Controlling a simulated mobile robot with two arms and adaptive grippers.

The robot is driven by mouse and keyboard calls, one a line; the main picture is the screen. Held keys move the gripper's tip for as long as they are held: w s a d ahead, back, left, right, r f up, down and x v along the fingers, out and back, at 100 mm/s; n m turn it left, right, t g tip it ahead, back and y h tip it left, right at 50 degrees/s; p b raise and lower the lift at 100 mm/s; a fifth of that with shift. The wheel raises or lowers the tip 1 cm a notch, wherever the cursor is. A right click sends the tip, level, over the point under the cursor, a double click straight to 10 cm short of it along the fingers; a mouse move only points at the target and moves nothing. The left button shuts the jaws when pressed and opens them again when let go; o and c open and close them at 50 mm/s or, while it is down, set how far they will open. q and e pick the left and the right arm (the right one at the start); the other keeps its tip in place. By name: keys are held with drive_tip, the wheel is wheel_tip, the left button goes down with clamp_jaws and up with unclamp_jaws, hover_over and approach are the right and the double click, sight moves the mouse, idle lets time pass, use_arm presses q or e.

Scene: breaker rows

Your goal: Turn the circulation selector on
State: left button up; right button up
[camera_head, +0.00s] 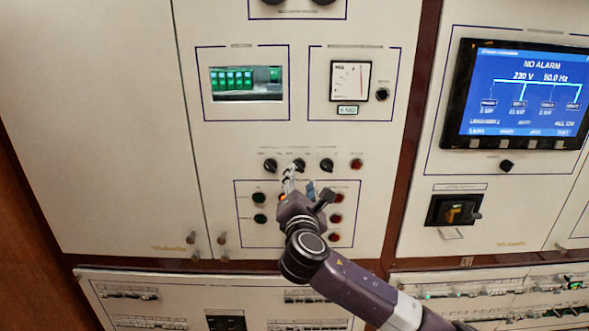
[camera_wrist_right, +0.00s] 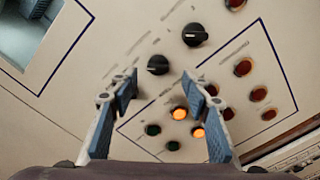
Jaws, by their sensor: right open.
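Three black selector knobs sit in a row on the white panel in the head view: a left one (camera_head: 270,165), a middle one (camera_head: 299,165) and a right one (camera_head: 327,165). Their labels are too small to read, so I cannot tell which is the circulation selector. My right gripper (camera_head: 290,174) is open and empty, with its tips just below the middle knob. In the right wrist view, one black knob (camera_wrist_right: 158,65) appears between the spread fingertips (camera_wrist_right: 158,80), and another (camera_wrist_right: 194,34) lies up and right. Contact cannot be judged. My left gripper is out of view.
A red button (camera_head: 357,164) ends the knob row. Below, a framed block holds green buttons (camera_head: 259,218), red buttons (camera_head: 335,218) and lit orange lamps (camera_wrist_right: 180,113), close to my right gripper. A meter (camera_head: 349,81) sits above; a blue screen (camera_head: 522,95) is at right.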

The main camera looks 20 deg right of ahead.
sight(299, 169)
drive_tip(key=x, duration=0.1)
drive_tip(key=p+x, duration=0.1)
drive_tip(key=x, duration=0.1)
drive_tip(key=shift+w+a+r, duration=0.1)
drive_tip(key=shift+w, duration=0.8)
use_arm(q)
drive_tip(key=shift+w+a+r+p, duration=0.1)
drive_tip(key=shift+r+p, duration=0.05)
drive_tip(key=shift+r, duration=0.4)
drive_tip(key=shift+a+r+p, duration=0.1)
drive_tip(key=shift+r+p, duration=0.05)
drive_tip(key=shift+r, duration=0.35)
use_arm(e)
drive_tip(key=shift+w+d, duration=0.25)
drive_tip(key=shift+c, duration=0.6)
drive_tip(key=c, duration=1)
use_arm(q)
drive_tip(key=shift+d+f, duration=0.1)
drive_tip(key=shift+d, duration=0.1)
use_arm(e)
drive_tip(key=shift+c, duration=0.2)
